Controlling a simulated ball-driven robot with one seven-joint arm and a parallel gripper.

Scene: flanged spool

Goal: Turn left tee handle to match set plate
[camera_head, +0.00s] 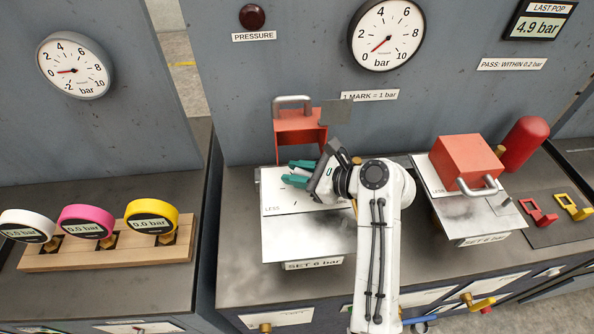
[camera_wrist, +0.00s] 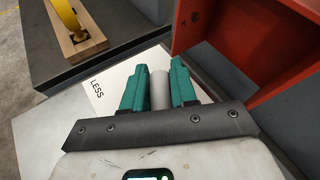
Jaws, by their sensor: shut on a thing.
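My gripper (camera_head: 294,172) is over the left white plate (camera_head: 285,205), its teal fingers pointing left. In the wrist view the fingers close on both sides of a grey cylindrical bar (camera_wrist: 158,90), which looks like the left tee handle. The rest of the handle is hidden by my gripper. The word LESS is printed on the plate near the fingers. The left set plate (camera_head: 314,264) hangs at the plate's front edge and appears to read SET 6 bar.
An open red box-like cover (camera_head: 300,130) stands just behind my gripper. A closed red cover (camera_head: 467,162) sits on the right plate. The large gauge (camera_head: 386,35) has its needle near the low end. Three round gauges stand on a wooden rack (camera_head: 110,248) at left.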

